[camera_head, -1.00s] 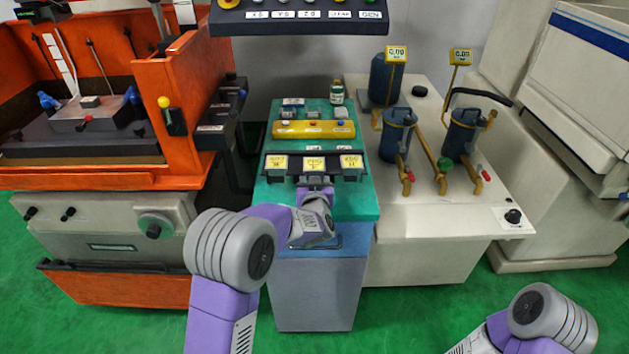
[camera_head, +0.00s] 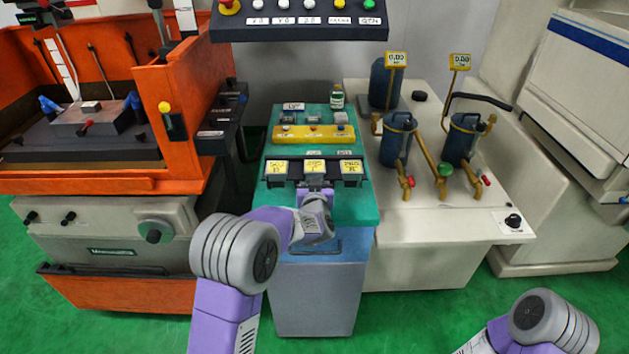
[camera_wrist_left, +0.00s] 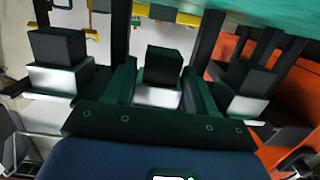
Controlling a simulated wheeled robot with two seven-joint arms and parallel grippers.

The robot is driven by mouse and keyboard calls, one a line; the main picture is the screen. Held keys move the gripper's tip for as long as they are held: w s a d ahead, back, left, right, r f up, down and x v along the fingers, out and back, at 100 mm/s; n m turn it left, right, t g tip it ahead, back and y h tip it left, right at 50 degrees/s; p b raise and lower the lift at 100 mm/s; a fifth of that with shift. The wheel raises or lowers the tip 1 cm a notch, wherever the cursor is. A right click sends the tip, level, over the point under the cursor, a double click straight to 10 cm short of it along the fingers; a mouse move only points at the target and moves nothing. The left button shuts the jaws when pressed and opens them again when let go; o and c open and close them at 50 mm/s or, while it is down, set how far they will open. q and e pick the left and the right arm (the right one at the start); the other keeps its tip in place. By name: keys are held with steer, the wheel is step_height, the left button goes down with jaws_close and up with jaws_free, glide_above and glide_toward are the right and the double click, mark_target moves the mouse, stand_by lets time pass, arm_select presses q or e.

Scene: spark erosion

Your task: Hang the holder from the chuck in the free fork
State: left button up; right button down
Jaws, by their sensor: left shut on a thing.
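My left gripper (camera_head: 315,184) is at the middle place of the dark rack (camera_head: 333,182) on the teal bench. In the left wrist view its two fingers (camera_wrist_left: 161,92) are shut on a holder (camera_wrist_left: 158,96), a pale metal block with a black block on it. Similar holders sit on either side of it, one at left (camera_wrist_left: 62,77) and one at right (camera_wrist_left: 246,103). All three rack places look occupied, counting the held holder. Whether the held holder rests in its fork cannot be told. The chuck cannot be made out. My right gripper is out of view.
Yellow labels (camera_head: 276,167) top the rack. A yellow bar (camera_head: 312,133), small blocks and a green bottle (camera_head: 337,97) stand behind it. An orange machine (camera_head: 180,100) is at left; a pale cabinet with blue canisters (camera_head: 396,140) is at right. A button panel (camera_head: 300,22) hangs above.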

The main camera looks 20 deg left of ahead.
arm_select(q)
steer(key=shift+f, duration=0.1)
stand_by(0.5)
steer(key=o, duration=1.8)
steer(key=shift+c, duration=0.2)
steer(key=shift+s, duration=0.15)
steer(key=f+v, duration=0.1)
steer(key=v, duration=0.8)
steer(key=shift+s+d+f+b, duration=0.2)
steer(key=shift+s+f+b, duration=0.05)
steer(key=shift+s+b, duration=0.15)
stand_by(0.4)
